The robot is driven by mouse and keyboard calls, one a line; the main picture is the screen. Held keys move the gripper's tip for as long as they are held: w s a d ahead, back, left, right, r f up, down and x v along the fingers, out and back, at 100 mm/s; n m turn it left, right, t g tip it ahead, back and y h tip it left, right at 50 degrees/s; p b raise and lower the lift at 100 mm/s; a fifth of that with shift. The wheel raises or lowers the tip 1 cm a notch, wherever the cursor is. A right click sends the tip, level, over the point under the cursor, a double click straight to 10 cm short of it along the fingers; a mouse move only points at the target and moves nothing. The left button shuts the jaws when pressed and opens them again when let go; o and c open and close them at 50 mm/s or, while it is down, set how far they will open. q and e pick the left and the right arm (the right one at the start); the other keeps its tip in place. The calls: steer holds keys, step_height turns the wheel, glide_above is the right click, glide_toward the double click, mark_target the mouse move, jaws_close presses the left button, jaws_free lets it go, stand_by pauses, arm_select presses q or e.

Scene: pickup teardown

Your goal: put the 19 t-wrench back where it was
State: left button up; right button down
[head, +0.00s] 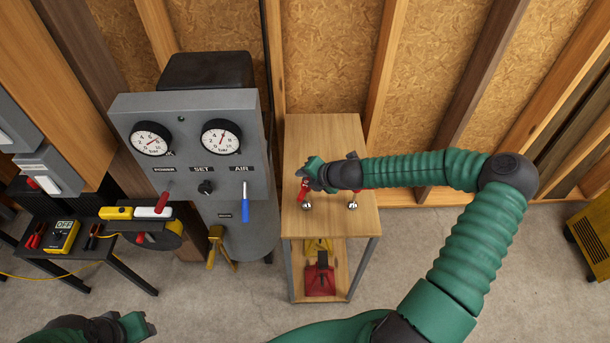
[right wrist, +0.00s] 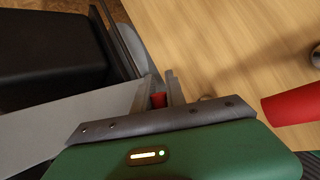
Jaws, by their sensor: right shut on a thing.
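Two red-handled T-wrenches with shiny round ends show at the wooden bench top (head: 325,135). My right gripper (head: 308,172) is at the left one (head: 303,190), over the bench's left side. In the right wrist view my right gripper (right wrist: 160,86) is shut on a red piece (right wrist: 158,100) between its fingers. The other T-wrench (head: 353,192) is to the right, partly behind my arm; its red handle also shows in the right wrist view (right wrist: 290,108). No size mark is readable. My left gripper (head: 138,325) is low at the left, away from the bench.
A grey gauge panel (head: 190,105) stands close left of the bench. A red tool (head: 320,275) lies on the bench's lower shelf. A black side table (head: 110,250) with a yellow meter (head: 63,236) is at far left. The back of the bench top is clear.

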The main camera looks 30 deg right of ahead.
steer(key=shift+d+f, duration=0.1)
steer(key=shift+f, duration=0.25)
steer(key=shift+s+f+b, duration=0.1)
steer(key=shift+f+b, duration=0.05)
steer(key=shift+b, duration=0.2)
steer(key=c, duration=1.4)
jaws_free()
steer(key=shift+a, duration=0.2)
steer(key=shift+o, duration=0.5)
steer(key=shift+d, duration=0.1)
